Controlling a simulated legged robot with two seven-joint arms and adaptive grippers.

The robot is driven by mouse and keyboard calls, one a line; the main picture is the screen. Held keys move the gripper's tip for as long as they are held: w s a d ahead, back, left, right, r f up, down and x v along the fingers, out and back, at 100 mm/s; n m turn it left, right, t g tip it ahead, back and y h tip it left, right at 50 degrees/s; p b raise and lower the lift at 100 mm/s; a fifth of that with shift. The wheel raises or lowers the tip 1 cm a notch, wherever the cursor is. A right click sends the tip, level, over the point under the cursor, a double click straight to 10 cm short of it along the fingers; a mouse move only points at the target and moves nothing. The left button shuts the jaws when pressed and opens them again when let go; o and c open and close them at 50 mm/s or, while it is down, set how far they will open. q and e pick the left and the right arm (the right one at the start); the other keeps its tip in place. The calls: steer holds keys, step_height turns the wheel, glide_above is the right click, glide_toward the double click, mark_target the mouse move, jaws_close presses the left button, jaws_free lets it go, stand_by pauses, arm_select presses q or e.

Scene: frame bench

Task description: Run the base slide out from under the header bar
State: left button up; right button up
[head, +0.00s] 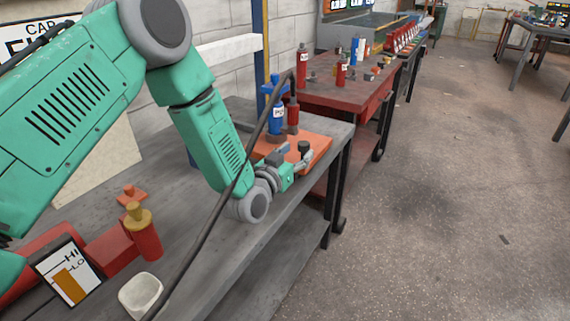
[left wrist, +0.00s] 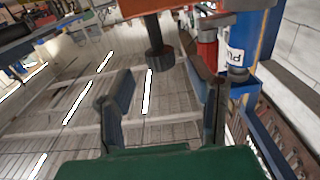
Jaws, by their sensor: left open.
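The orange base slide (head: 318,146) lies on the grey bench near its right edge. A black knob (head: 303,147) stands on its near side; it shows in the left wrist view (left wrist: 160,58) below the slide's orange edge (left wrist: 170,7). A blue bottle (head: 276,116) and a red bottle (head: 293,114) stand on or close behind the slide. My left gripper (head: 297,162) is open and empty beside the knob. In the left wrist view the knob appears between and slightly beyond its fingertips (left wrist: 160,80); contact cannot be told. A pale bar (head: 228,46), possibly the header bar, meets a post behind.
A red cylinder with a yellow top (head: 143,232), a white cup (head: 140,295) and a HI/LO card (head: 68,272) stand on the bench's near part. A red table (head: 345,95) with bottles stands beyond. A dark cable crosses the view. The floor (head: 440,210) at right is clear.

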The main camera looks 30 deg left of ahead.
arm_select(q)
steer(key=s, duration=0.7)
steer(key=shift+s+a, duration=0.25)
steer(key=shift+a, duration=0.1)
steer(key=shift+f, duration=0.1)
